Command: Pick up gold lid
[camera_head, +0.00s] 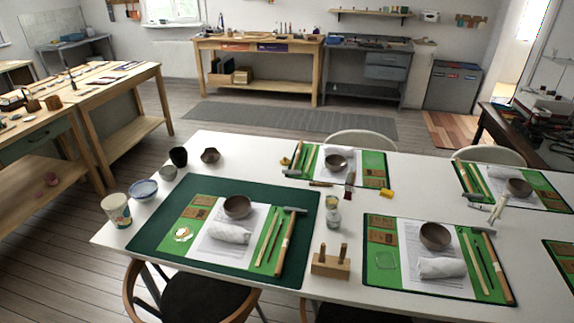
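A small jar (332,202) with a gold-coloured top stands on the white table, right of the large green mat (150,240). It is too small to tell whether that top is a separate lid. A clear glass jar (333,218) stands just in front of it. A small round white and gold piece (183,234) lies on the left work mat; its exact nature is unclear. Neither of my grippers shows in the head view.
The white table (245,148) holds work mats with brown bowls (237,206), white cloth rolls and tools. A wooden block with pegs (331,262) stands at the front edge. Cups and a blue bowl (144,189) stand at the left. Chairs surround the table.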

